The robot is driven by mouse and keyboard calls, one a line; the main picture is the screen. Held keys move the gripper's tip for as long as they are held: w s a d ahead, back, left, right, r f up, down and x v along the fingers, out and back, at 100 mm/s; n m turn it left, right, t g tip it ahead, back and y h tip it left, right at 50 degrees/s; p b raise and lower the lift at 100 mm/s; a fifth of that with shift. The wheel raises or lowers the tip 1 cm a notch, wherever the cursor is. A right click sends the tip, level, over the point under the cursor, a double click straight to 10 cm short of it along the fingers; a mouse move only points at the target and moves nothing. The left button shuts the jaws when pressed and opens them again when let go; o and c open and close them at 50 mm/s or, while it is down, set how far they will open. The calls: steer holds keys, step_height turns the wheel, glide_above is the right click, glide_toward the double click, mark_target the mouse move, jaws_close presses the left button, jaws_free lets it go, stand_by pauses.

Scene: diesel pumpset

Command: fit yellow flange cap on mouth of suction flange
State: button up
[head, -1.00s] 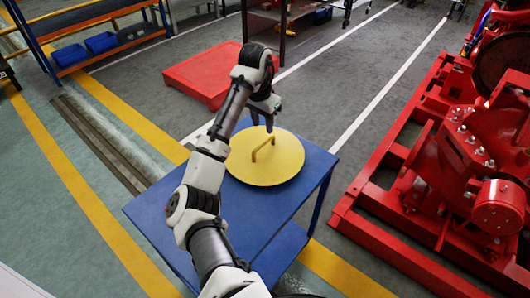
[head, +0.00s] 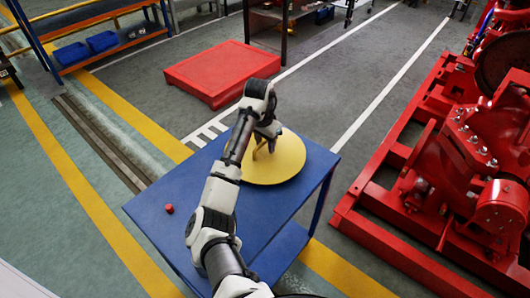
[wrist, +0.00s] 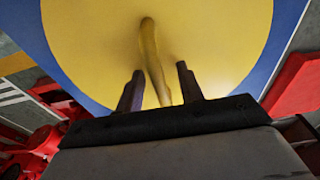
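The yellow flange cap (head: 287,172) is a round disc lying flat on the blue table (head: 180,236), with a yellow bar handle standing up from it. My gripper (head: 267,145) is down at the handle and partly hides it in the head view. In the wrist view, the two fingers of my gripper (wrist: 160,88) are apart, one on each side of the handle (wrist: 152,55), with gaps showing between. The cap (wrist: 90,50) fills much of that view. The red pumpset (head: 455,160) stands at the right; I cannot tell which part is the suction flange.
A small red cylinder (head: 169,209) sits on the table's left part. A red platform (head: 222,74) lies on the floor behind the table. A shelf with blue bins (head: 103,41) is at the far left. Clear floor separates table and pumpset.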

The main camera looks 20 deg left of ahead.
jaws_close()
steer(key=shift+r, duration=0.15)
step_height(320, 180, up, 20)
steer(key=p, duration=0.1)
stand_by(0.5)
